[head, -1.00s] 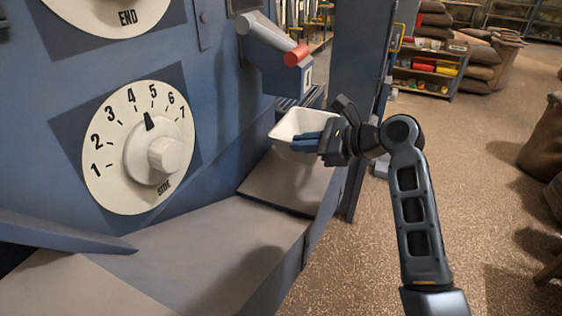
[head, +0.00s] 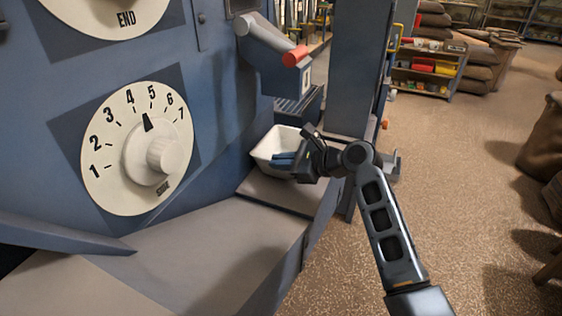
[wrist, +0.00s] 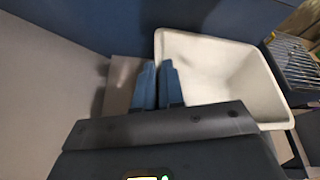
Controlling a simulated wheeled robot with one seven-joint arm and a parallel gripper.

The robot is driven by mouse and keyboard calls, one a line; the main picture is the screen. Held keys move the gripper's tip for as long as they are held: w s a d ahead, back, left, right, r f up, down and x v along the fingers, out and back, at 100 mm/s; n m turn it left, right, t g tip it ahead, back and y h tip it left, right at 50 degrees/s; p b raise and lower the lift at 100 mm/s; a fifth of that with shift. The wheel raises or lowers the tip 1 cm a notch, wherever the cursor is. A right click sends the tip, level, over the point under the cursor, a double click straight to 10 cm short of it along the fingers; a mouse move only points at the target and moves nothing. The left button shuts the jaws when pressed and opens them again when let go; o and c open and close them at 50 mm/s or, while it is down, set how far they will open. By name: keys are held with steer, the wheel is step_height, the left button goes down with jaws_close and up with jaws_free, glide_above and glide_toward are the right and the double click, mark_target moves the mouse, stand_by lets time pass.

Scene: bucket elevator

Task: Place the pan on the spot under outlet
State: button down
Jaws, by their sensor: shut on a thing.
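The white pan (head: 279,145) is a deep rectangular tub at the back of the grey ledge, close to the blue machine wall. My gripper (head: 284,161) is shut on the pan's near side, with its blue fingers at the rim. In the wrist view the pan (wrist: 225,75) is right of and beyond the fingers (wrist: 157,84), and its inside looks empty. The outlet seems to be the blue spout (head: 284,77) above the pan. The spot on the ledge is not clearly visible, and I cannot tell whether the pan's bottom touches the ledge.
A dial (head: 139,148) is on the left. The ledge's front part (head: 215,250) is clear.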

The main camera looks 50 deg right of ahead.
steer(key=c, duration=1.2)
jaws_free()
steer(key=shift+c, duration=0.2)
steer(key=v, duration=1.2)
